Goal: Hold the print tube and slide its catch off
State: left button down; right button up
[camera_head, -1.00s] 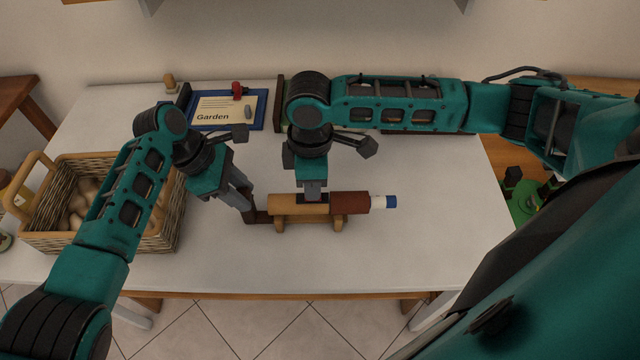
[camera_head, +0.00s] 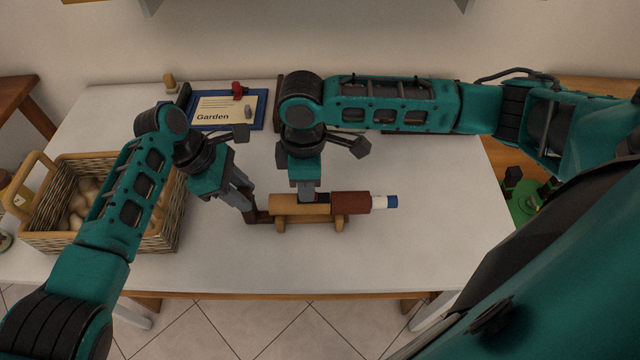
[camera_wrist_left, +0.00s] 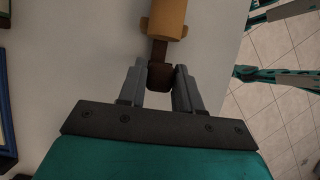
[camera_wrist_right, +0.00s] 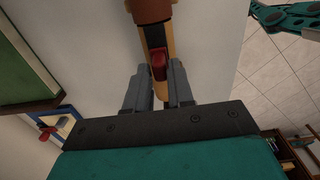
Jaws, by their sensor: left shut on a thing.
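The print tube (camera_head: 290,203) is tan with a brown section (camera_head: 350,203) and a white-and-blue right end (camera_head: 385,202). It lies level on a small wooden cradle (camera_head: 282,225). My left gripper (camera_head: 250,215) is shut on the dark grip (camera_wrist_left: 159,75) at its left end. My right gripper (camera_head: 306,197) points down at the tube's middle. A dark slot (camera_wrist_right: 154,36) shows between catch and brown section. The catch is hidden in the head view.
A wicker basket (camera_head: 160,232) with several round brown objects stands at left. A blue-framed "Garden" card (camera_head: 225,110) lies at the back. The white table (camera_head: 400,260) is clear in front of and right of the tube.

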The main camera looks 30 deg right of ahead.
jog(key=o, duration=0.4)
jog(key=shift+c, duration=0.2)
jog(key=shift+r, duration=0.1)
notch_tip(320, 180, up, 12)
